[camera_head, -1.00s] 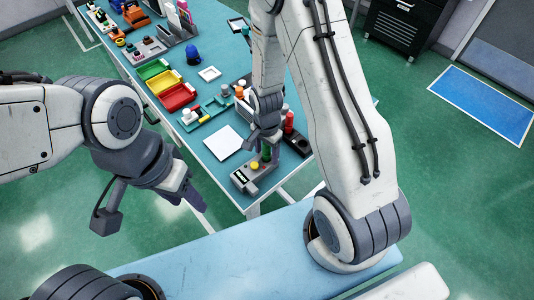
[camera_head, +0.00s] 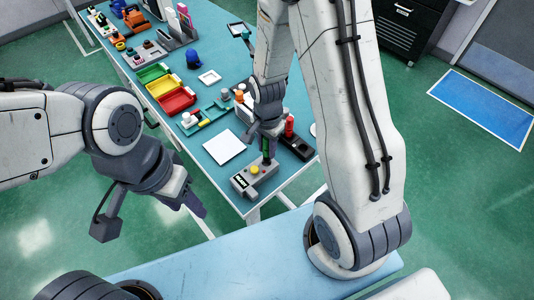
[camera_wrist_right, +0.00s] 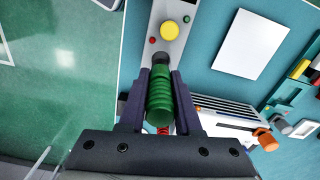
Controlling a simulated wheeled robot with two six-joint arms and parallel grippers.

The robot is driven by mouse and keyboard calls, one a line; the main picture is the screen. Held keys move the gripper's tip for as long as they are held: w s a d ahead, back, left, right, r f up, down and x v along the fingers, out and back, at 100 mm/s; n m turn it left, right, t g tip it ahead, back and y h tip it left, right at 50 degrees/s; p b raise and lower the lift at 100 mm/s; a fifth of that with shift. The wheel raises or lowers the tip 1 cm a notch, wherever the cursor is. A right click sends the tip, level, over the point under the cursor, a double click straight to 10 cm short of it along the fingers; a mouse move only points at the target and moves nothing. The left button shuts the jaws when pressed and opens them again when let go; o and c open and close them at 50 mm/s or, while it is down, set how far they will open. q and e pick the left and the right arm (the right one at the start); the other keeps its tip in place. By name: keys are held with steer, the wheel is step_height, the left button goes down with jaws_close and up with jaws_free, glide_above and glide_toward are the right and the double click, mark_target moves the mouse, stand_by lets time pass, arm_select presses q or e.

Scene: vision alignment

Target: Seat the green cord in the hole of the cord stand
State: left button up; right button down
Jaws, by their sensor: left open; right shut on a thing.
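The green cord (camera_wrist_right: 160,100), a ribbed green cylinder with a dark end, is between the two fingers of my right gripper (camera_wrist_right: 161,85), which is shut on it. In the head view the cord (camera_head: 267,146) is upright at the right end of a grey stand (camera_head: 243,184) with a yellow button, which looks like the cord stand. The stand also shows at the top of the wrist view (camera_wrist_right: 167,15). The cord's dark end overlaps the stand there; I cannot tell whether it is in the hole. My left gripper (camera_head: 197,207) is open and empty, left of the table.
A black holder (camera_head: 297,146) with a red cylinder (camera_head: 289,126) stands just right of my right gripper. A white sheet (camera_head: 223,147) lies left of the stand. Red (camera_head: 178,101), yellow and green bins and several small parts stand farther back on the blue table.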

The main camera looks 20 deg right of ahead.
steer(key=s+d+r+b, duration=0.6)
steer(key=s, duration=0.3)
steer(key=w+d, duration=0.1)
steer(key=d, duration=1.2)
steer(key=w+a+f, duration=0.2)
steer(key=w, duration=0.1)
steer(key=w+a+f+p, duration=0.1)
steer(key=w+f, duration=0.2)
steer(key=w+a+f+p, duration=0.1)
steer(key=w+a+f, duration=0.1)
steer(key=w, duration=0.1)
steer(key=shift+w+a+f, duration=0.2)
steer(key=shift+w+a, duration=0.1)
steer(key=shift+a, duration=0.05)
step_height(320, 180, down, 4)
steer(key=shift+r, duration=0.1)
